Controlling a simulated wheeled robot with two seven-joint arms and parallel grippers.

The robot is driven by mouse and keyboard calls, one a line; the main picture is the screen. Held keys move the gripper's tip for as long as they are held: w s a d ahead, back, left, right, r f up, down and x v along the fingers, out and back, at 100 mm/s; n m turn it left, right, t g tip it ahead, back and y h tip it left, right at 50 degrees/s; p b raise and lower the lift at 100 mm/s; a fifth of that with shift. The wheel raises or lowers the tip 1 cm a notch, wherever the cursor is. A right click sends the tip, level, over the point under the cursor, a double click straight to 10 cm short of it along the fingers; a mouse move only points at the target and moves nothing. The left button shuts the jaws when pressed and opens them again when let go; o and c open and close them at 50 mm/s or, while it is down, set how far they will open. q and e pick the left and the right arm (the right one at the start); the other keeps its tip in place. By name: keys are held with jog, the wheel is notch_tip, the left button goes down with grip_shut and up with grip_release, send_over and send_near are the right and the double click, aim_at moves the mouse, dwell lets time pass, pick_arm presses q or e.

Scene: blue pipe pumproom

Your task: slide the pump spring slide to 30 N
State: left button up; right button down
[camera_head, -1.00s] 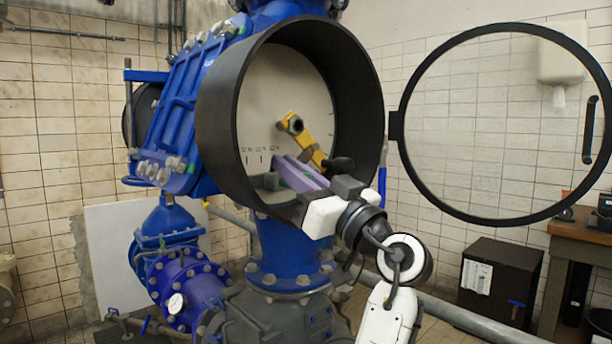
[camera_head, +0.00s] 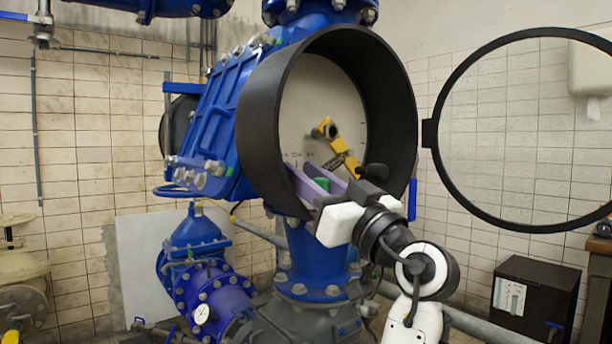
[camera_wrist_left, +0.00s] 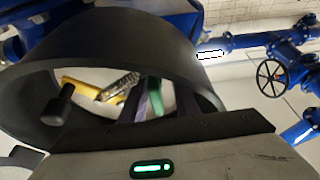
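A black round housing (camera_head: 262,130) frames a pale dial plate (camera_head: 297,112) with small marks low on its left. A yellow lever (camera_head: 350,168) with a dark coil beside it sits on the dial; it also shows in the left wrist view (camera_wrist_left: 80,87). My left gripper (camera_head: 313,178) reaches into the lower part of the housing, its two purple fingers apart. A small green piece (camera_head: 322,185) shows between them, and in the left wrist view (camera_wrist_left: 155,100). I cannot tell whether the fingers touch it. The slide and its reading cannot be made out. My right gripper is not in view.
The round glass cover (camera_head: 437,160) stands swung open at the right. Blue pipework (camera_head: 205,235) and a bolted flange surround the housing. A dark box (camera_head: 535,285) stands on the floor at right.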

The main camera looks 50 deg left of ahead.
pick_arm(q)
jog(key=shift+d+f, duration=0.2)
jog(key=shift+d, duration=0.2)
jog(key=b+v, duration=0.2)
jog(key=v, duration=0.7)
jog(key=shift+d, duration=0.2)
jog(key=shift+f, duration=0.1)
jog(key=shift+s, duration=0.1)
